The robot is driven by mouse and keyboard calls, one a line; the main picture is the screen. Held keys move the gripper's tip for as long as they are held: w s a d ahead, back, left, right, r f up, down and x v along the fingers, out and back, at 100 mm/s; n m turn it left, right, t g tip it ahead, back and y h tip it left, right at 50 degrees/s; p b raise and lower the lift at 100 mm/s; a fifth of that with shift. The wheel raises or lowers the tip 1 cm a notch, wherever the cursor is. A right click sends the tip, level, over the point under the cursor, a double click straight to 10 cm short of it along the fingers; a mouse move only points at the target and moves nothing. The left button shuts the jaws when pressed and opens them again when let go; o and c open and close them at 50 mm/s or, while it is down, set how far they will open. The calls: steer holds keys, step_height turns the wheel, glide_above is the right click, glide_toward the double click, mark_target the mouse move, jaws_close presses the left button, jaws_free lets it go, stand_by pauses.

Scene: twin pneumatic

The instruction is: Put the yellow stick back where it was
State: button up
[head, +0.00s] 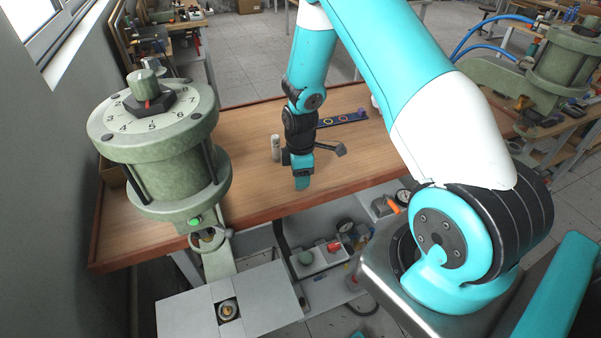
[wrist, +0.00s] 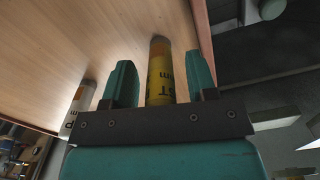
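The yellow stick (wrist: 160,75) shows in the wrist view, with dark lettering and an orange-brown end. It lies between the two teal fingers of my gripper (wrist: 163,82), with a visible gap on each side. My gripper looks open around it, not clamped on it. The stick's lower part is hidden behind the gripper's dark bar. In the head view my gripper (head: 302,184) is low over the front part of the wooden table, and I cannot make out the yellow stick there. A pale stick (head: 275,148) stands on the table left of my gripper; a lettered stick (wrist: 78,108) shows left in the wrist view.
The wooden table (head: 245,215) has a raised rim. A green machine with a numbered dial (head: 152,122) stands at its left. A dark blue strip with colored rings (head: 342,119) lies at the back. A shelf with small parts (head: 320,262) is below the front edge.

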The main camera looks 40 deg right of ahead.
step_height(320, 180, up, 12)
steer(key=b, duration=0.3)
steer(key=s+a+r+m+y, duration=0.1)
steer(key=s+a+r+m, duration=0.1)
steer(key=s+a+r, duration=0.5)
steer(key=s+a+r+m+y, duration=0.15)
steer(key=s+a+r, duration=0.3)
steer(key=a, duration=0.55)
steer(key=s+a+r+m+y, duration=0.1)
steer(key=s+a+r, duration=0.1)
steer(key=s, duration=0.3)
steer(key=s+a+r, duration=0.2)
steer(key=s+a, duration=0.1)
steer(key=s, duration=0.2)
steer(key=shift+s+a+r+m+y, duration=0.15)
steer(key=shift+s+a+m+y, duration=0.1)
steer(key=shift+s+m+y, duration=0.1)
